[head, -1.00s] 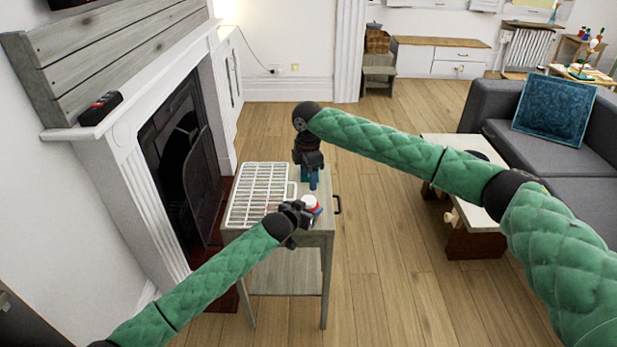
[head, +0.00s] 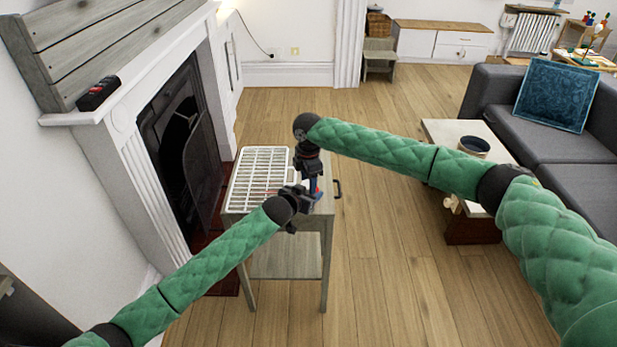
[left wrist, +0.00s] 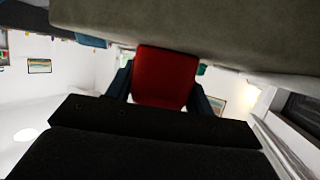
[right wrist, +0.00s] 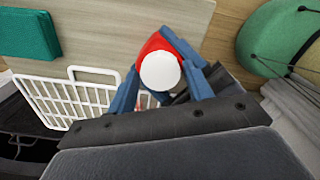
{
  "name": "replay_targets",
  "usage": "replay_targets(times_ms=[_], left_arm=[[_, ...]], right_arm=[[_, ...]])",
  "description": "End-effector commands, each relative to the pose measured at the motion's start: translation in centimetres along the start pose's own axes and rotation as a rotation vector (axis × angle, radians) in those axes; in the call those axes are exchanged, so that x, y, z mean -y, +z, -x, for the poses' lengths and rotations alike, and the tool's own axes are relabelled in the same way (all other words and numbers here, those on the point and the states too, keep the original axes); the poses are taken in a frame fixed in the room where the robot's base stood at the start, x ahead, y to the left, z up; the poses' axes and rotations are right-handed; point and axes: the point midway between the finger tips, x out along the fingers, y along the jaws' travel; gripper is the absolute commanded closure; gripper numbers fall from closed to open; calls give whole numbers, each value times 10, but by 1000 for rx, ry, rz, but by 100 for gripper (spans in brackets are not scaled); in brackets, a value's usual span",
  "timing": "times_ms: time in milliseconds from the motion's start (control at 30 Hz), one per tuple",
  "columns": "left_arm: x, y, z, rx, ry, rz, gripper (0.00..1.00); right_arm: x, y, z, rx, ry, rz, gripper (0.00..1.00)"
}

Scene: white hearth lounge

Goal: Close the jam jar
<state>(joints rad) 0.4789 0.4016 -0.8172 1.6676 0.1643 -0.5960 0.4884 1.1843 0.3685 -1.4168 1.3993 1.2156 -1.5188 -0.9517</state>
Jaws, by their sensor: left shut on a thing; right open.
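The red jam jar (left wrist: 166,75) stands between the blue fingers of my left gripper (head: 310,199), which is shut on it. In the right wrist view the jar's red side (right wrist: 154,46) shows behind a round white lid (right wrist: 161,70). The lid is over the jar's top; I cannot tell whether it is fully seated. My right gripper (right wrist: 163,88) is open, pointing down from above, with its blue fingers on either side of the lid. In the head view my grippers hide most of the jar.
The jar is at the right side of a small grey table (head: 309,224). A white wire rack (head: 258,180) lies to its left. A teal block (right wrist: 27,36) shows in the right wrist view. The fireplace (head: 185,150) is left; open floor (head: 385,245) is right.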

Motion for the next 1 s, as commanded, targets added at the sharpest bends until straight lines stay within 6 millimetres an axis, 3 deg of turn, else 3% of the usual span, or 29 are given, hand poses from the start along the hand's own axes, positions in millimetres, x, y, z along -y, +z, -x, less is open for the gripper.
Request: replay_targets(times_ms=[167,367,667,1000], left_arm=[[0,0,0,0,0,0,100],[0,0,0,0,0,0,100],[0,0,0,0,1,0,100],[-1,0,0,0,1,0,100]], right_arm=[[0,0,0,0,0,0,49],[0,0,0,0,0,0,86],[0,0,0,0,1,-14,87],[0,0,0,-1,2,-279,88]])
